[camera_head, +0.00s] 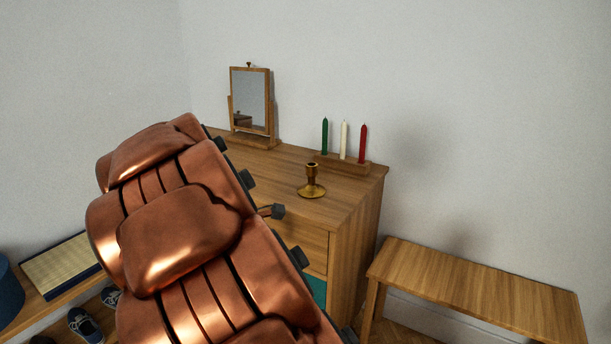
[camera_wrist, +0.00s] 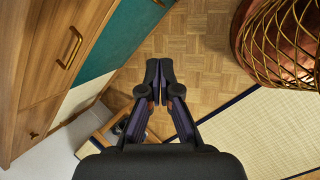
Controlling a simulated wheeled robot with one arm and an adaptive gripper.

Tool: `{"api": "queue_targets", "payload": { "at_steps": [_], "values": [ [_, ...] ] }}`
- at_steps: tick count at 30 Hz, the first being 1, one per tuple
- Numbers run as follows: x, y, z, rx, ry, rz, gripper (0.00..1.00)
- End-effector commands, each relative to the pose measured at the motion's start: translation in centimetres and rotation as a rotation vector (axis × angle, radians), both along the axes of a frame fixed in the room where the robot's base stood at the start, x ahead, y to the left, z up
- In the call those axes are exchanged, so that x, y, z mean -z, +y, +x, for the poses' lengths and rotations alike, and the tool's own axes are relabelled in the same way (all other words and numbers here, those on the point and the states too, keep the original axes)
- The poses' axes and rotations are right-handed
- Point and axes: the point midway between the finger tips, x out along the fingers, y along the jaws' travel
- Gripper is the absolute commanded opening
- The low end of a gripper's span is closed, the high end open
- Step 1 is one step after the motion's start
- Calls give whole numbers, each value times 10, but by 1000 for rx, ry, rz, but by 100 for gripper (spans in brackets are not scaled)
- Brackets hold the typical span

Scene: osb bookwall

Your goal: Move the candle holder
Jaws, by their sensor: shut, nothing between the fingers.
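A brass candle holder (camera_head: 312,182) stands upright and empty on the wooden dresser (camera_head: 345,205), near its right front part. It has a round, dish-like base and a short cup. My gripper (camera_wrist: 158,72) shows in the wrist view, shut and empty, with its fingertips together. It points down toward the parquet floor in front of a wooden front with brass handles, apart from the candle holder, which is out of the wrist view. In the head view my copper-coloured arm covers the dresser's left front, and the gripper cannot be made out.
Green (camera_head: 325,136), white (camera_head: 344,140) and red (camera_head: 363,143) candles stand in a wooden block behind the holder. A mirror (camera_head: 250,100) stands at the dresser's back left. A wooden bench (camera_head: 470,290) is at right, its top bare.

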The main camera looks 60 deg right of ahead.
Motion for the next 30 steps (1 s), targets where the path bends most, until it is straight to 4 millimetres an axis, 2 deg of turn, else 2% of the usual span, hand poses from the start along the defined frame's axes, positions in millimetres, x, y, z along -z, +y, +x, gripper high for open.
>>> {"api": "queue_targets", "payload": {
  "at_steps": [1, 6, 9, 12, 15, 20, 30],
  "values": [
    [-20, -27, 9, -62, 32, -43, 0],
    [-55, -105, 38, -327, 179, -172, 0],
    [-71, -140, 51, -461, 266, -233, 0],
    [-78, -165, 60, -562, 342, -270, 0],
    [-84, -180, 66, -628, 389, -294, 0],
    [-83, -191, 69, -666, 418, -308, 0],
    [-45, -225, 68, -664, 421, -302, 0]
  ]
}}
